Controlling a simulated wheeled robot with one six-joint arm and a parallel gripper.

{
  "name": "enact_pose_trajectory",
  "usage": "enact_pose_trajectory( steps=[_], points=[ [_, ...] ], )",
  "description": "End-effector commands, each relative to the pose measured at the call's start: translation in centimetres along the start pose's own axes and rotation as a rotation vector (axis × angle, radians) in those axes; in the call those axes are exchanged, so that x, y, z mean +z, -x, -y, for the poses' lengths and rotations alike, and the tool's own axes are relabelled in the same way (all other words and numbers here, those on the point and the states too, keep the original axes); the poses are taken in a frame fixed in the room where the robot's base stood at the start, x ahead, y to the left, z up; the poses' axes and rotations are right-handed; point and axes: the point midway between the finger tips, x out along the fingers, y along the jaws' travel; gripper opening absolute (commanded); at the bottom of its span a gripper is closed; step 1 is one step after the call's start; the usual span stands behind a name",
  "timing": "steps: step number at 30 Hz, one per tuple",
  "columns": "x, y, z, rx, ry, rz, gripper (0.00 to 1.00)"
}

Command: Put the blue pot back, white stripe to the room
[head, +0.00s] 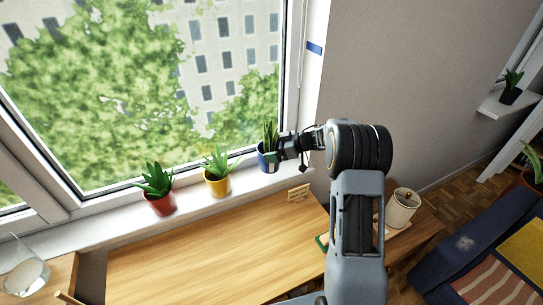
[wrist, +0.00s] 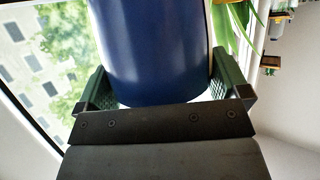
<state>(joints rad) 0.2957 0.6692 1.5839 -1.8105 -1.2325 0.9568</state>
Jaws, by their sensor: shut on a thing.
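The blue pot (head: 267,159) with a spiky green plant is at the right end of the white window sill (head: 118,222). My gripper (head: 273,153) reaches it from the right and is shut on it. In the wrist view the pot's plain blue side (wrist: 150,50) sits between the green finger pads of my gripper (wrist: 162,88). A thin pale edge shows at the pot's right there; I cannot tell if it is the white stripe. In the head view the pot looks upright; whether its base touches the sill is unclear.
A yellow pot (head: 217,184) and a red pot (head: 160,203), both with plants, stand left on the sill. Below is a wooden desk (head: 210,255) with a small sign (head: 298,193). A pale cylinder (head: 402,208) stands right of my arm; a glass (head: 23,275) at far left.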

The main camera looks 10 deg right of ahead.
Motion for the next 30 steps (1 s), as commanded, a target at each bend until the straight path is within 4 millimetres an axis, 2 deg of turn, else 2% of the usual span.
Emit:
enact_pose_trajectory(
  steps=[10,18,30],
  points=[
    [1.5,-1.4,-1.6,0.0,0.001,-0.001,0.37],
    [4.2,-2.6,-1.7,0.001,0.0,-0.001,0.37],
    [4.6,-2.8,-1.7,0.001,0.002,-0.001,0.37]
  ],
)
